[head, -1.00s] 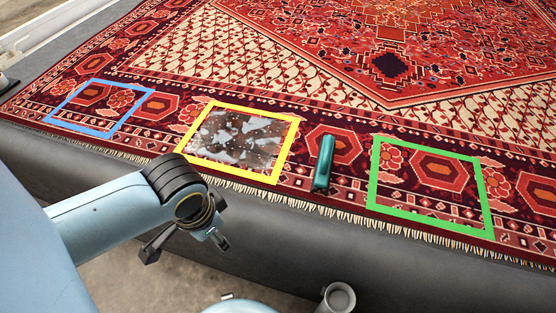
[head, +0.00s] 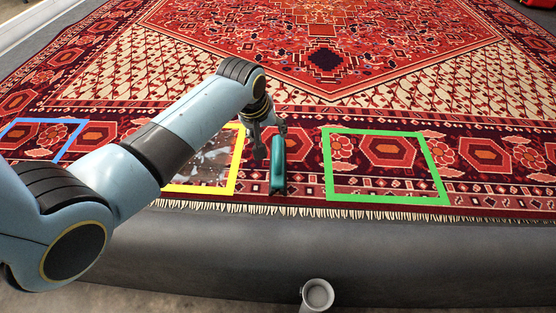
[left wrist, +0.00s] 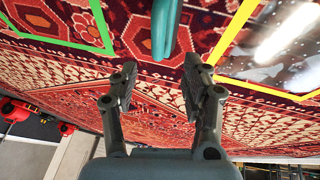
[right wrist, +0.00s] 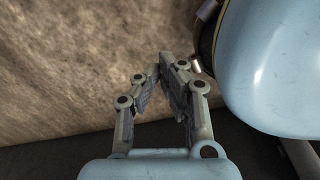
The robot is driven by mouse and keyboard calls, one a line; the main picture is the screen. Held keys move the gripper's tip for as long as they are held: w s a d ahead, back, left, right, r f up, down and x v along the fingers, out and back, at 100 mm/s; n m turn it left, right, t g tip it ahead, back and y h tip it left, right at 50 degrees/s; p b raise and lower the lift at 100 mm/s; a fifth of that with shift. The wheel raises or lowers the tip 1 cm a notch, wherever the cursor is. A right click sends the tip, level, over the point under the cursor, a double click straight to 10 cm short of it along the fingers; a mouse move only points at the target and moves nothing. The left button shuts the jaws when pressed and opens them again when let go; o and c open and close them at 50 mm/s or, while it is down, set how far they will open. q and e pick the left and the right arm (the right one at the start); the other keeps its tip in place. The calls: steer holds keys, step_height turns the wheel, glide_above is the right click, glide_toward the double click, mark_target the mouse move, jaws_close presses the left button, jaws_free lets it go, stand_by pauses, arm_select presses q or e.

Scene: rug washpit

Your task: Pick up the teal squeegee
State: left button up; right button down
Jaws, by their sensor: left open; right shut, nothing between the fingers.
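The teal squeegee (head: 278,168) lies on the patterned rug (head: 300,105) between the yellow frame and the green frame. In the left wrist view the squeegee (left wrist: 164,25) shows at the top, beyond the fingertips. My left gripper (head: 270,140) is open and empty, above the rug beside the squeegee's far end, and also shows in the left wrist view (left wrist: 157,75). I cannot tell whether it touches the squeegee. My right gripper (right wrist: 160,70) is shut and empty, over bare brown ground in the right wrist view.
The yellow frame (head: 239,165) holds a wet, foamy patch and is partly hidden by my left arm. The green frame (head: 329,165) lies to the right, the blue frame (head: 66,143) at far left. A dark raised edge (head: 330,245) runs in front of the rug.

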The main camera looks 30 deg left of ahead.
mark_target(277, 146)
arm_select(q)
steer(key=b+x, duration=0.2)
steer(key=x, duration=0.3)
steer(key=shift+f+b, duration=0.15)
steer(key=shift+b, duration=0.2)
steer(key=b+x, duration=0.4)
steer(key=x, duration=0.1)
steer(key=shift+d, duration=0.2)
steer(key=shift+f, duration=0.1)
steer(key=shift+w, duration=0.1)
arm_select(e)
steer(key=w+a+r+t, duration=0.1)
steer(key=w+a+r, duration=0.3)
steer(key=w+r, duration=0.6)
step_height(277, 146, up, 3)
steer(key=shift+w+a+r+y, duration=0.15)
steer(key=shift+w+y, duration=0.15)
steer(key=shift+w, duration=0.05)
arm_select(q)
steer(key=shift+c, duration=0.4)
jaws_close()
